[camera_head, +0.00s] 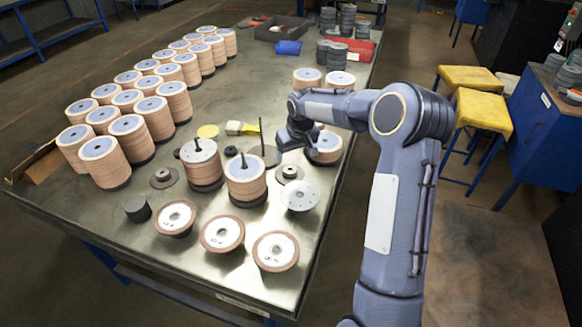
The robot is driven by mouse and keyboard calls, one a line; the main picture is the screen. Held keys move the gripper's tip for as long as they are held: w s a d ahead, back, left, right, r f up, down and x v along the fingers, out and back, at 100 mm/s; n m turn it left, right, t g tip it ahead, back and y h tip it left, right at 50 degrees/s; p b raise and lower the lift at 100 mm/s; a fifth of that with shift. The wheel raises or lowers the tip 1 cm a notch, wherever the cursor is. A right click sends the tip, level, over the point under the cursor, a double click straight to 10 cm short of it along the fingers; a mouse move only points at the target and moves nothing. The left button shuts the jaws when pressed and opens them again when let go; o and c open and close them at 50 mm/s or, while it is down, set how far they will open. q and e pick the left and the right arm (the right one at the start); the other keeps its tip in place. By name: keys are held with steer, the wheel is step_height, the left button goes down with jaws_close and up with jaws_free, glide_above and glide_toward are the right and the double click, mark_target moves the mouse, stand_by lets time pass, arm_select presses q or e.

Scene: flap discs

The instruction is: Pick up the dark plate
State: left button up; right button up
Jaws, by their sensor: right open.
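A flat dark plate (269,158) lies on the metal table (190,262), with a thin dark rod standing up from it. My right gripper (291,151) is just right of the plate and above the table, partly in front of the disc stacks there. Its jaws are open, and I see nothing held between them. Whether a fingertip touches the plate is too small to tell. Two round grey plates with dark hubs lie nearby, one at the left (163,179) and one below the gripper (290,173). My left gripper is out of view.
Stacks of flap discs fill the table's left (104,160). Two stacks with rods (202,168) (246,182) stand near the plate. Loose discs (222,234) lie in front. A red bin (358,50) is at the back.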

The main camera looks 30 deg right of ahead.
mark_target(290, 166)
steer(key=p+x, duration=0.2)
steer(key=x, duration=0.5)
steer(key=shift+w+d+f, duration=0.1)
steer(key=shift+w+d, duration=0.05)
steer(key=shift+w, duration=0.05)
steer(key=shift+w+f+p, duration=0.15)
steer(key=shift+f+p, duration=0.15)
steer(key=shift+f, duration=0.3)
steer(key=c, duration=1.4)
steer(key=shift+r, duration=0.2)
steer(key=shift+c, duration=0.3)
